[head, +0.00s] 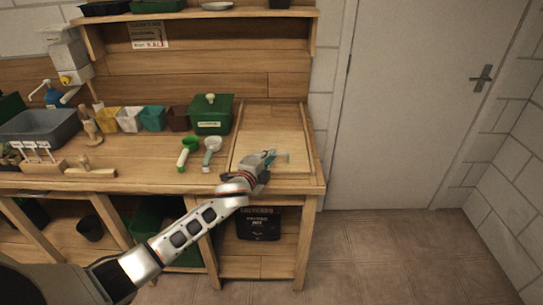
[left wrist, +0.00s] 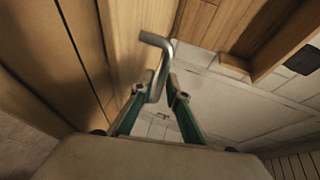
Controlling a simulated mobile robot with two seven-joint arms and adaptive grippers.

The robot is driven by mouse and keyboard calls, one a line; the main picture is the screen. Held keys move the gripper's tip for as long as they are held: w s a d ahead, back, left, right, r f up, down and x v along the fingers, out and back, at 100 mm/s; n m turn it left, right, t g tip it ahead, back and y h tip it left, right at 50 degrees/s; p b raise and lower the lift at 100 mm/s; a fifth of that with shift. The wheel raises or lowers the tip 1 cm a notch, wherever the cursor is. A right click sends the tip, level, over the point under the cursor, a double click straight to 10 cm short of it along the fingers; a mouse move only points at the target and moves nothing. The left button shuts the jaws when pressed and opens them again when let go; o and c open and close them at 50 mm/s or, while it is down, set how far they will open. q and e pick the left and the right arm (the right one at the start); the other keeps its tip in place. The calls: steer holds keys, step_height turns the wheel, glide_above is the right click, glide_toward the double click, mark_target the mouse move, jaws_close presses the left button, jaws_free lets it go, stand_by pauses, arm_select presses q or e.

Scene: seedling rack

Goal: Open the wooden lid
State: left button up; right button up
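The wooden lid (head: 262,142) is a pale flat panel at the right end of the workbench, and it looks to lie level with the bench top. A bent metal handle (left wrist: 156,45) shows in the left wrist view. My left gripper (head: 275,158) is over the lid's front right part in the head view. In the left wrist view its green-sided fingers (left wrist: 158,85) have come close together with the handle's bar between them, and it looks shut on the handle. The gripper hides the handle's foot in the head view. My right gripper is not in view.
A green box (head: 211,115) stands just left of the lid, with a green scoop (head: 186,153) and a white scoop (head: 211,151) in front. A shelf (head: 200,14) runs above the bench. A dark bag (head: 259,224) stands below. A closed door (head: 420,110) is at right.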

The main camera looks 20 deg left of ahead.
arm_select(q)
steer(key=shift+w+d+f, duration=0.1)
steer(key=shift+w, duration=0.55)
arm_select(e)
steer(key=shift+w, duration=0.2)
